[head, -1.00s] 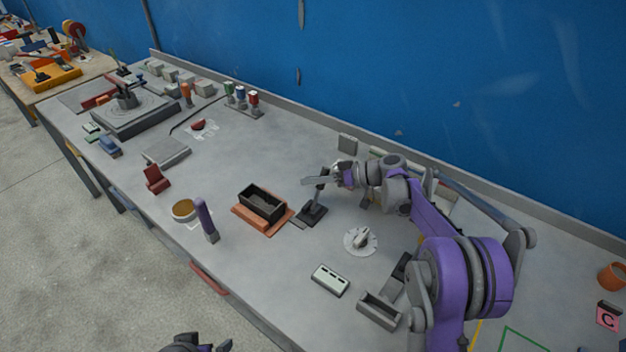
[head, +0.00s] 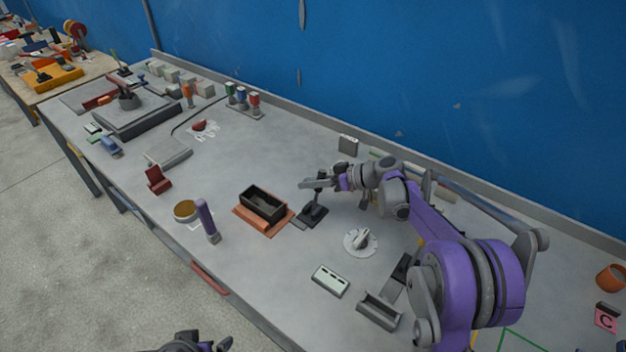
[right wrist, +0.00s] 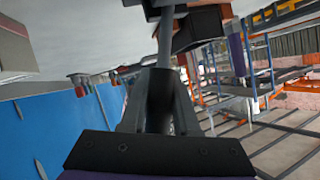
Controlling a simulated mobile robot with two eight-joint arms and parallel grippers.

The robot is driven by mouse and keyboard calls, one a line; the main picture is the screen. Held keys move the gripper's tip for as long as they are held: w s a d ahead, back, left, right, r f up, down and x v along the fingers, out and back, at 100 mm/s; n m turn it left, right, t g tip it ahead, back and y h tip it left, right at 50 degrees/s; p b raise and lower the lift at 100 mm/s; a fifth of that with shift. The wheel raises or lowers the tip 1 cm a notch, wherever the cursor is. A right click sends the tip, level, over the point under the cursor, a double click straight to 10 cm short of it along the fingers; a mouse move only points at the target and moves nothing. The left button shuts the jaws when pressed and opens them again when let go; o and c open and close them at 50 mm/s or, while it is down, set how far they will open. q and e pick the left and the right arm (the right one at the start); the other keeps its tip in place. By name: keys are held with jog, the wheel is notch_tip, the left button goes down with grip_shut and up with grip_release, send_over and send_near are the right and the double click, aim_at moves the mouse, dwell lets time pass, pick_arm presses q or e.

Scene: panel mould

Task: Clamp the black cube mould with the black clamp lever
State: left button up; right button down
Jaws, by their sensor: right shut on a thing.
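The black cube mould (head: 262,205) is an open-topped box on an orange-brown base plate (head: 244,224) at mid-table. The black clamp (head: 312,215) stands just right of it, its foot by the plate's right corner. My right gripper (head: 322,183) is above the clamp and shut on its black lever, which it partly hides in the head view. In the right wrist view, the lever (right wrist: 165,45) runs up from between the fingers (right wrist: 165,100). Whether the clamp touches the mould is not clear. My left gripper (head: 190,344) is at the bottom edge, mostly cut off.
A purple-handled tool (head: 207,220) and a round tan-topped container (head: 186,211) stand left of the mould. A round dial (head: 360,242), a pale slotted block (head: 330,281) and a grey tray (head: 380,310) lie to the right. The blue wall is behind the table.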

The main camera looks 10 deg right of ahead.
jog(key=shift+s+a+r+n+t+h+p, duration=0.3)
jog(key=shift+s+a+n+t+h+p, duration=0.1)
jog(key=shift+s+a+n+h, duration=0.35)
jog(key=shift+s+a+f+n+t+h+p, duration=0.1)
jog(key=shift+s+a+n+t+h+p, duration=0.2)
jog(key=shift+s+a+n+t+h, duration=0.45)
jog(key=shift+s+a+f+n+t+h, duration=0.35)
jog(key=shift+s+a+n, duration=0.2)
jog(key=shift+n, duration=0.25)
jog(key=shift+s+a+f+n+t+h, duration=0.4)
jog(key=shift+s+a+n+t+h, duration=0.1)
jog(key=shift+n+h, duration=0.1)
jog(key=c, duration=0.7)
grip_release()
jog(key=shift+o, duration=0.2)
